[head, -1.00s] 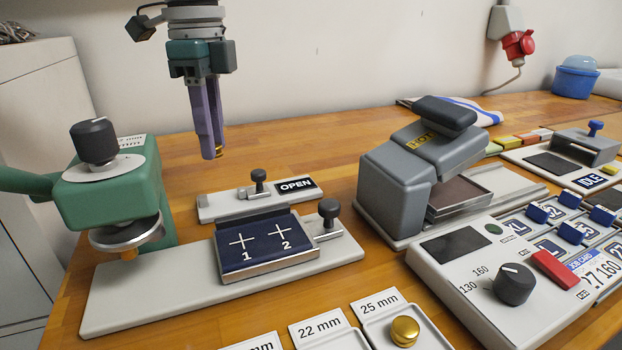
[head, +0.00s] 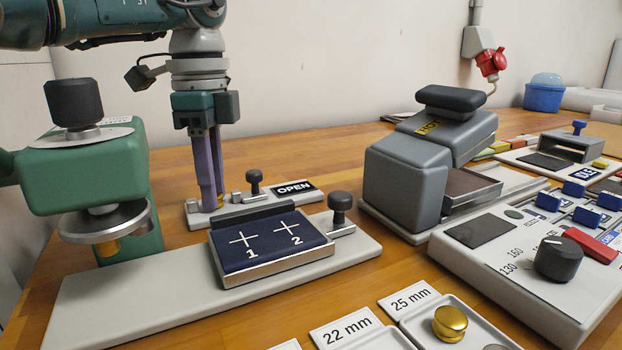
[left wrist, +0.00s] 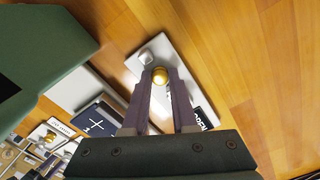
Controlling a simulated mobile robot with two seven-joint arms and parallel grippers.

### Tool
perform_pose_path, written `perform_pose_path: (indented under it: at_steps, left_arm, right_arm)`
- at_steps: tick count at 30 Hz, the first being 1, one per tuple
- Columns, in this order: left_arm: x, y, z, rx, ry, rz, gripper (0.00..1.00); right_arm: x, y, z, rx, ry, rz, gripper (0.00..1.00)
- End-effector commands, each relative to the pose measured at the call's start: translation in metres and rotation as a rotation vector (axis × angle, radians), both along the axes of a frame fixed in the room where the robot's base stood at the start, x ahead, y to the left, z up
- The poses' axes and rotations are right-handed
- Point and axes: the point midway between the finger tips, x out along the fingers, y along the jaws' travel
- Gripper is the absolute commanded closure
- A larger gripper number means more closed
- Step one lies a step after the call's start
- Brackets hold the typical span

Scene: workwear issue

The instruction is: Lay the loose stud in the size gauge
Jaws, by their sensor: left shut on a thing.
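The loose stud (left wrist: 160,76) is a small round gold piece between the fingertips of my left gripper (left wrist: 159,84) in the left wrist view. In the head view, my left gripper (head: 209,203) points straight down at the left end of a light grey plate with an OPEN sign, which looks to be the size gauge (head: 265,204). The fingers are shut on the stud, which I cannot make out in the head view. A small pale metal block on the gauge shows just beyond the stud in the left wrist view. I cannot tell whether the stud touches the gauge.
A green press (head: 85,168) stands close on the left. A dark pad marked 1 and 2 (head: 270,246) lies in front of the gauge. A grey heat press (head: 405,187) is to the right. Size trays, one with a gold piece (head: 450,323), are at the front.

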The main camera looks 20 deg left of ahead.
Motion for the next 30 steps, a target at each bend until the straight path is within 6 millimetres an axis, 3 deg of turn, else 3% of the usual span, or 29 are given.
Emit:
perform_pose_path:
  at_steps: [1, 2, 9, 20, 30]
  left_arm:
    - [0.0, 0.0, -0.002, 0.0, 0.001, 0.0, 1.0]
    - [0.0, 0.0, -0.002, 0.0, 0.001, 0.0, 0.72]
    - [0.0, 0.0, -0.002, 0.0, 0.001, 0.0, 0.45]
    - [0.0, 0.0, 0.007, -0.001, -0.001, 0.0, 0.44]
    - [0.001, 0.0, 0.079, -0.001, -0.004, 0.001, 0.44]
  right_arm:
    - [0.0, 0.0, -0.001, 0.0, 0.0, 0.0, 0.5]
    - [0.0, 0.0, 0.0, 0.0, 0.0, 0.0, 0.5]
    - [0.0, -0.002, 0.0, -0.007, -0.001, 0.004, 0.5]
    - [0.0, -0.003, 0.002, -0.013, -0.001, 0.008, 0.5]
    - [0.0, -0.003, 0.01, -0.009, -0.001, 0.006, 0.5]
